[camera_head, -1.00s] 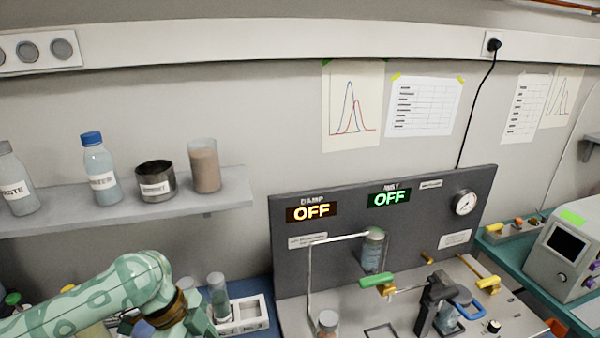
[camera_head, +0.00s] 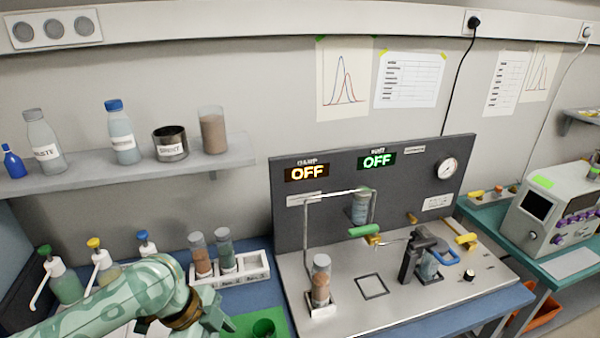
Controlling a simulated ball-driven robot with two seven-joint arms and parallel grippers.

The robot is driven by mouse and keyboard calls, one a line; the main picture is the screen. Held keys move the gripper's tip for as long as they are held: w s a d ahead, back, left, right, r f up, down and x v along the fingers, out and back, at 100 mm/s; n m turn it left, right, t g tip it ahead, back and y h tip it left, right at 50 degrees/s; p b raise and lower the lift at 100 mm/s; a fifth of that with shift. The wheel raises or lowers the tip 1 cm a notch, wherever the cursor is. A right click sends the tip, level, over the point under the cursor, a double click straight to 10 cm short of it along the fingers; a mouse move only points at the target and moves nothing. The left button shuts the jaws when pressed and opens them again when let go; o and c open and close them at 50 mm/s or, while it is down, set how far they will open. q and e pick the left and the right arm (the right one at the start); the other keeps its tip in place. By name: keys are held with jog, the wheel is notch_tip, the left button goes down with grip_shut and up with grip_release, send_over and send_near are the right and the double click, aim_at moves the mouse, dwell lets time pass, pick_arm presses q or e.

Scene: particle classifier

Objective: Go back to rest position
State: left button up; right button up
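My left arm reaches in from the lower left. My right arm and gripper are not in view.
The metal bench rig (camera_head: 395,290) holds a brown vial (camera_head: 320,280), valves and a back panel (camera_head: 400,185) with two OFF displays. Pump bottles (camera_head: 65,282) stand behind my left arm. A shelf (camera_head: 110,180) holds bottles and jars. An instrument (camera_head: 560,212) stands right.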

pick_arm(q)
jog(key=s+d+f+n+t, duration=0.2)
jog(key=s+d+t, duration=0.1)
jog(key=d+t, duration=0.1)
jog(key=s+a+n+t+y, duration=0.1)
jog(key=s+a+n+y, duration=0.45)
jog(key=a, duration=0.45)
jog(key=s+a+n+t+y, duration=0.1)
jog(key=s+a+n+y, duration=0.4)
jog(key=a, duration=0.4)
jog(key=s+d+f+g+h+b, duration=0.1)
jog(key=s+d+f+h+b, duration=0.1)
jog(key=f, duration=0.9)
jog(key=s+d+f+g+h+b, duration=0.1)
jog(key=s+f+b, duration=0.1)
jog(key=f, duration=1)
jog(key=s+d+f+g+h+b, duration=0.1)
jog(key=s+d+f+h+b, duration=0.1)
jog(key=f, duration=0.9)
jog(key=s+f+n+g+b, duration=0.2)
jog(key=s+f+g+b, duration=0.1)
jog(key=s+f, duration=1.5)
jog(key=shift+s+a+f+n+h+b, duration=0.15)
jog(key=shift+s+a+n+h+b, duration=0.15)
jog(key=shift+h+b, duration=0.2)
